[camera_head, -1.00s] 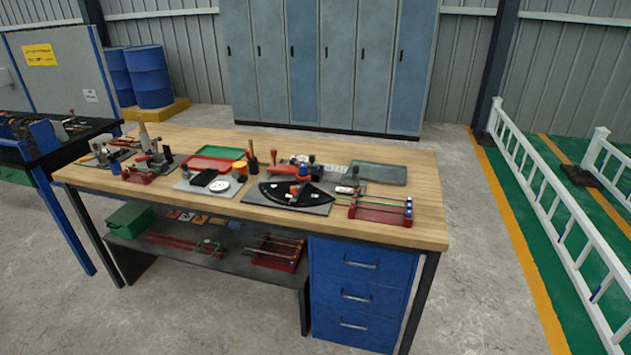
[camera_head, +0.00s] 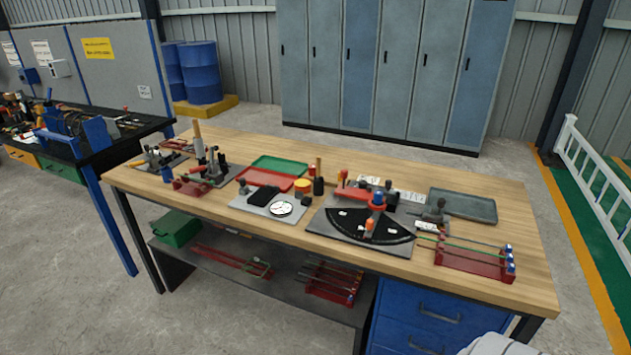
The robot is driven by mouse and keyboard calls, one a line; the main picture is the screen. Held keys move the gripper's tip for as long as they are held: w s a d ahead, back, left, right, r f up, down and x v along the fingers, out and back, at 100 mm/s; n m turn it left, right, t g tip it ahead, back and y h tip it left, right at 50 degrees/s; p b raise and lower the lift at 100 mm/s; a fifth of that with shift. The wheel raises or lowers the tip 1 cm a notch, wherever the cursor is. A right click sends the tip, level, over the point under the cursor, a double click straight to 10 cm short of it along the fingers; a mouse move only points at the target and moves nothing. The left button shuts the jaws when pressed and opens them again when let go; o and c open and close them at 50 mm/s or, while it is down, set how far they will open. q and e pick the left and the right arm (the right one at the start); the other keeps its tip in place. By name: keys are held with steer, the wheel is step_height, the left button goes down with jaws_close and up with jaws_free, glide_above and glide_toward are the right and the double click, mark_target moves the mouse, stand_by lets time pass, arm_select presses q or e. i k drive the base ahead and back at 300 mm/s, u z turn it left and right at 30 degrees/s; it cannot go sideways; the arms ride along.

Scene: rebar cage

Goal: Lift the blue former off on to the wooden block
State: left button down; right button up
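Another small blue part (camera_head: 167,174) stands at the bench's left end, beside the red and grey tools. I cannot make out a wooden block among the small things; some upright tan handles (camera_head: 197,130) show. Neither of my grippers is in view.
The bench (camera_head: 520,225) also holds a green tray (camera_head: 278,165), a grey tray (camera_head: 463,206) and a red rack with rods (camera_head: 474,262). Another dark bench (camera_head: 75,150) stands at left. Bare floor (camera_head: 80,285) lies in front. A white fence (camera_head: 590,170) is at right.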

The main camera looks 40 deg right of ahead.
mark_target(379, 195)
steer(key=z, duration=0.05)
steer(key=i, duration=0.9)
steer(key=z, duration=0.5)
